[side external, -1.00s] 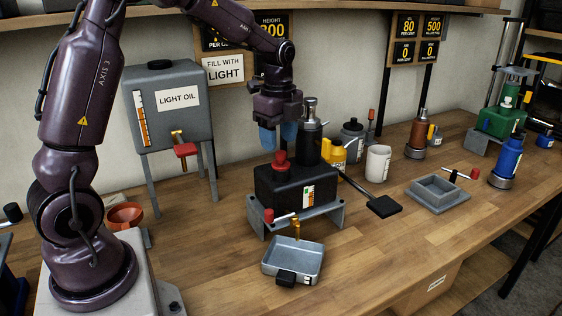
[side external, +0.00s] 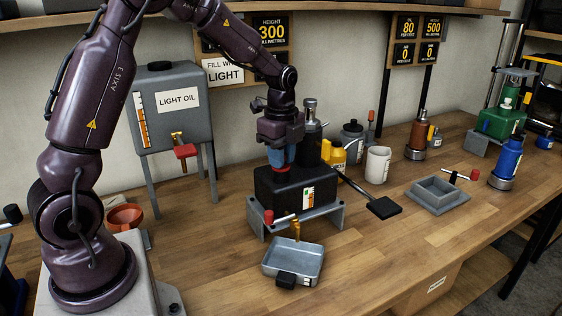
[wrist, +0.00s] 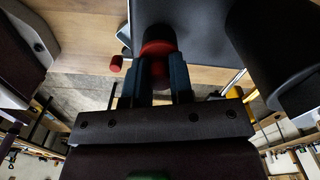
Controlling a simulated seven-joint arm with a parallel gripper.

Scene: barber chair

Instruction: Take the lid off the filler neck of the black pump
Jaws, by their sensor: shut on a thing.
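The black pump (side external: 285,194) sits on a grey stand with a sight gauge on its front. The red lid (wrist: 158,47) is on the pump's filler neck, between my gripper's fingers in the wrist view. In the side view my gripper (side external: 279,160) points straight down over the pump's top, its blue fingers shut on the red lid, which they mostly hide. The lid looks seated at the pump's top.
A grey tray (side external: 293,262) is in front under a brass tap. A red-handled lever (side external: 269,217) is at the stand's left. The light oil tank (side external: 168,122) stands back left.

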